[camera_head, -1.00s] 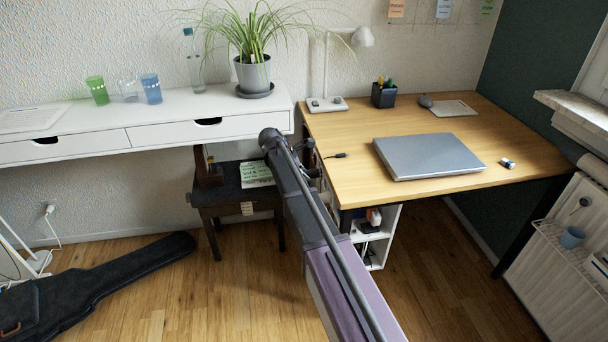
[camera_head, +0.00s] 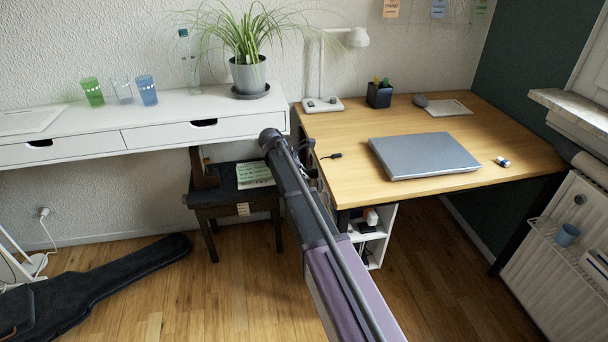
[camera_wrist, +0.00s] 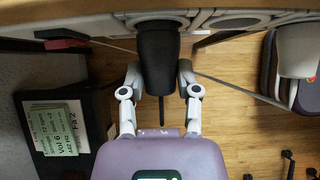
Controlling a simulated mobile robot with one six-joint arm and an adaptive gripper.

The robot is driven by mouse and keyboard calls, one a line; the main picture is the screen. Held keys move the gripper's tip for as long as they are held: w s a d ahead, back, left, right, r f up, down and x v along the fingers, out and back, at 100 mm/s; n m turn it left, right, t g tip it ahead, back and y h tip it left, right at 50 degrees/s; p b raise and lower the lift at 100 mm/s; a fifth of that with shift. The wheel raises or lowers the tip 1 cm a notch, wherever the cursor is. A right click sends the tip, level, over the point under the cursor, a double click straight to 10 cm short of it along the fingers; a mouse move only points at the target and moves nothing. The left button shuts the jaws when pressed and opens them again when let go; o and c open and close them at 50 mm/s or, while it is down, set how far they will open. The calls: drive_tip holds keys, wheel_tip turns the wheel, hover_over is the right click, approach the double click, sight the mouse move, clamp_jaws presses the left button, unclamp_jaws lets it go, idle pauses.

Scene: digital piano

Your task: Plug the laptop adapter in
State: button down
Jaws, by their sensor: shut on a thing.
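My gripper (camera_wrist: 158,78) is shut on a black elongated body, which looks like the laptop adapter (camera_wrist: 158,55), in the wrist view. One finger presses on each side, and a thin dark piece extends from its near end. Its far end reaches the desk edge, and I cannot tell if it touches. The closed grey laptop (camera_head: 424,156) lies on the wooden desk. A dark cable end (camera_head: 332,156) lies at the desk's left edge.
The desk lamp's white base (camera_head: 322,105) stands at the desk's back left, with small round features on top. A dark stool (camera_head: 207,198) with a green booklet (camera_head: 254,174) is left of my arm. White shelving (camera_head: 374,242) stands under the desk.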

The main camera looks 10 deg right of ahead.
drive_tip(key=shift+d, duration=0.25)
drive_tip(key=shift+c, duration=1.3)
unclamp_jaws()
drive_tip(key=shift+r, duration=0.15)
drive_tip(key=shift+p+v, duration=2.05)
drive_tip(key=shift+v, duration=0.4)
drive_tip(key=shift+f, duration=0.25)
